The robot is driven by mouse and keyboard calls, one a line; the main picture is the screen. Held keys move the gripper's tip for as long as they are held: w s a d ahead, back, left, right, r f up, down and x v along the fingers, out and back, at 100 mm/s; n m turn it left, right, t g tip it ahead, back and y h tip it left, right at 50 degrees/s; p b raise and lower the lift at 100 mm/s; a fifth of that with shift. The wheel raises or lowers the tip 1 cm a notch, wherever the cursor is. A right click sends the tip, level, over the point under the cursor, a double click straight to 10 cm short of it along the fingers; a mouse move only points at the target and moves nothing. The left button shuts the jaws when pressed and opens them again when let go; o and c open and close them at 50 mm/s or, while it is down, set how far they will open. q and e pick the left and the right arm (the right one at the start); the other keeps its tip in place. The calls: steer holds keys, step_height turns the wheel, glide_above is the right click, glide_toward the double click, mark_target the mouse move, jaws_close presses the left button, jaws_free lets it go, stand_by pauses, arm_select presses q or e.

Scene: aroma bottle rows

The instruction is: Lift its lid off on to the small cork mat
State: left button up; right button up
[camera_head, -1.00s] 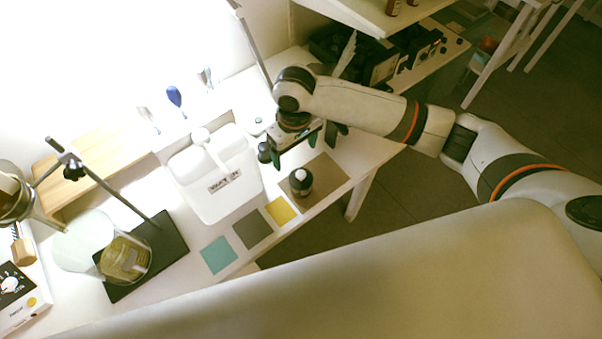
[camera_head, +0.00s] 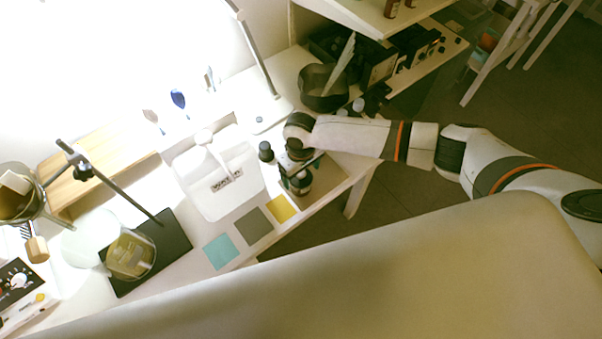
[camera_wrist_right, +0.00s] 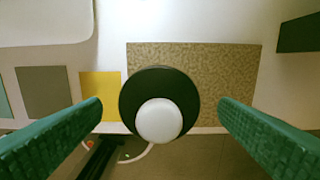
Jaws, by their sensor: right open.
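A dark bottle (camera_head: 301,187) with a pale round top stands at the left part of the speckled brown cork mat (camera_head: 335,170). In the right wrist view the bottle (camera_wrist_right: 130,97) appears from above as a black disc with a white round cap (camera_wrist_right: 159,120), and the cork mat (camera_wrist_right: 220,70) lies behind and right of it. My right gripper (camera_head: 298,178) is over the bottle, pointing down. Its green fingers (camera_wrist_right: 160,112) are open, one on each side of the bottle, with gaps to both. The head view hides part of the bottle behind the gripper. My left gripper is out of view.
Yellow (camera_head: 282,208), grey (camera_head: 253,226) and teal (camera_head: 218,251) squares lie along the front edge. A dark bowl (camera_head: 322,92) stands behind my arm. The mat's right part is clear.

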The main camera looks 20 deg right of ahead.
steer(key=shift+f, duration=0.15)
steer(key=shift+c, duration=0.2)
steer(key=c, duration=1)
